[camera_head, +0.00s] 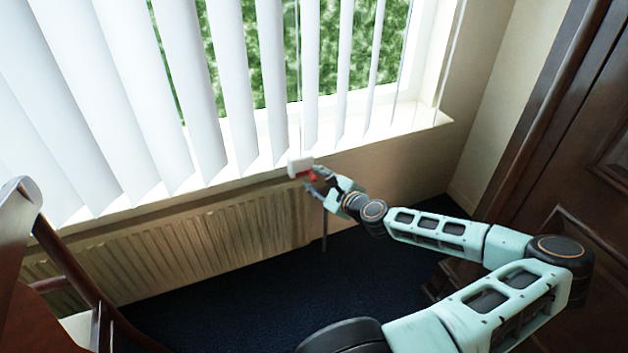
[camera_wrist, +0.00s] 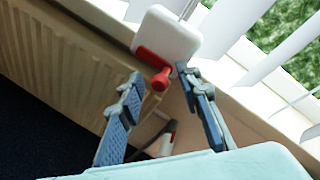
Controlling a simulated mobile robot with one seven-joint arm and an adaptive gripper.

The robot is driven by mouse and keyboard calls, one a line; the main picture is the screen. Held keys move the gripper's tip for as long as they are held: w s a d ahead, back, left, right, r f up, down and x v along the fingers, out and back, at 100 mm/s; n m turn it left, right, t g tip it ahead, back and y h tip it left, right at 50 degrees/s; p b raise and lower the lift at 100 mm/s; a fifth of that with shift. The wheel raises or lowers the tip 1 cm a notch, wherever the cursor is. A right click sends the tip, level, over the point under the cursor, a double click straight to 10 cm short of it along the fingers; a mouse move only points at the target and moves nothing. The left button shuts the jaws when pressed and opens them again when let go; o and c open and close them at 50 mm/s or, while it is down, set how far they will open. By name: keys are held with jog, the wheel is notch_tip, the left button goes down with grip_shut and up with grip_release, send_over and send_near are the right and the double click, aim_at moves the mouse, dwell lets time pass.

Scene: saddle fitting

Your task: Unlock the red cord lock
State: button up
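The red cord lock (camera_wrist: 156,72) is a red lever with a round knob on the underside of a white housing (camera_wrist: 168,33). In the head view the white housing (camera_head: 300,166) sits in front of the window sill, with red (camera_head: 308,175) showing below it. My gripper (camera_wrist: 159,74) is open, with one blue finger on each side of the red knob. The knob lies about level with the fingertips. I cannot tell whether either finger touches it. In the head view my gripper (camera_head: 318,180) reaches the housing from the right and partly covers the red part.
White vertical blinds (camera_head: 170,100) hang along the window. A radiator (camera_head: 190,240) is below the sill. Another small white and red piece (camera_wrist: 168,142) shows lower down, between my fingers. A dark wooden chair (camera_head: 75,280) stands at left and a wooden door (camera_head: 570,150) at right.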

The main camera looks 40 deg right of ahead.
jog(key=shift+w, duration=0.35)
jog(key=shift+a+f, duration=0.1)
jog(key=shift+f, duration=0.05)
grip_shut()
